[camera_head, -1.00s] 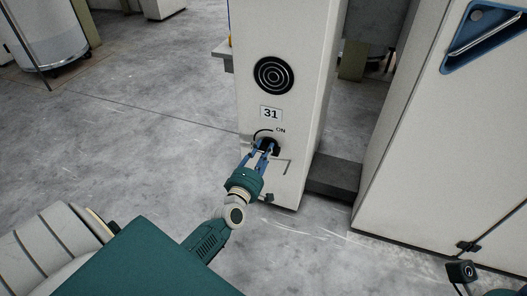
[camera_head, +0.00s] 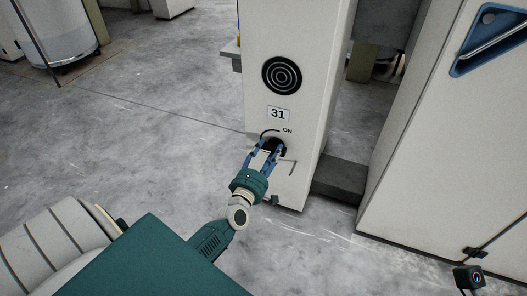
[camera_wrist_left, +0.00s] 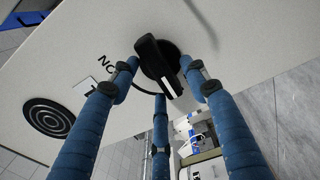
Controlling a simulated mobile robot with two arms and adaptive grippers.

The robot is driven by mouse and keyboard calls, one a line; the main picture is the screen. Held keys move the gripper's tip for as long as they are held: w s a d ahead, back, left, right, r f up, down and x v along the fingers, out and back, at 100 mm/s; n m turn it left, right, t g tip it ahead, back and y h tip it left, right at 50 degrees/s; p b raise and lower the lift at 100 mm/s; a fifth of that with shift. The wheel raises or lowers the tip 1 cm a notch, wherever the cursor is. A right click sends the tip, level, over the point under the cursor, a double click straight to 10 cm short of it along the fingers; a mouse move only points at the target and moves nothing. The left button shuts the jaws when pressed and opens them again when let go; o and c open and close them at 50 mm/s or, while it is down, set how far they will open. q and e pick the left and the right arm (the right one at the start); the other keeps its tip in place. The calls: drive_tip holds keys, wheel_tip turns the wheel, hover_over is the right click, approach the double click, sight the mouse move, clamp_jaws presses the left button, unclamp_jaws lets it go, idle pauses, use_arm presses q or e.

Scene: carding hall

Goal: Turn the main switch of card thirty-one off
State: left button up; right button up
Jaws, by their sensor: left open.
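The main switch is a black rotary knob (camera_wrist_left: 157,66) on the white panel (camera_head: 290,35) of card 31, below the number plate "31" (camera_head: 278,114). In the left wrist view the white mark on the knob points down and right, away from the "ON" lettering (camera_wrist_left: 105,60). A curved black line runs beside the knob. My left gripper (camera_head: 266,149) is open, its blue fingers spread around the knob; they partly hide it in the head view. In the left wrist view the fingertips (camera_wrist_left: 161,70) stand around the knob with visible gaps at the sides. My right gripper is not in view.
A round black grille (camera_head: 282,75) sits above the number plate. A large pale cabinet (camera_head: 440,150) with a blue recessed handle (camera_head: 490,38) stands to the right, with a dark low block (camera_head: 340,178) between. Grey floor (camera_head: 150,130) is open at left.

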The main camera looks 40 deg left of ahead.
use_arm(q)
drive_tip(key=v, duration=1.1)
drive_tip(key=shift+s, duration=0.2)
drive_tip(key=shift+d, duration=0.15)
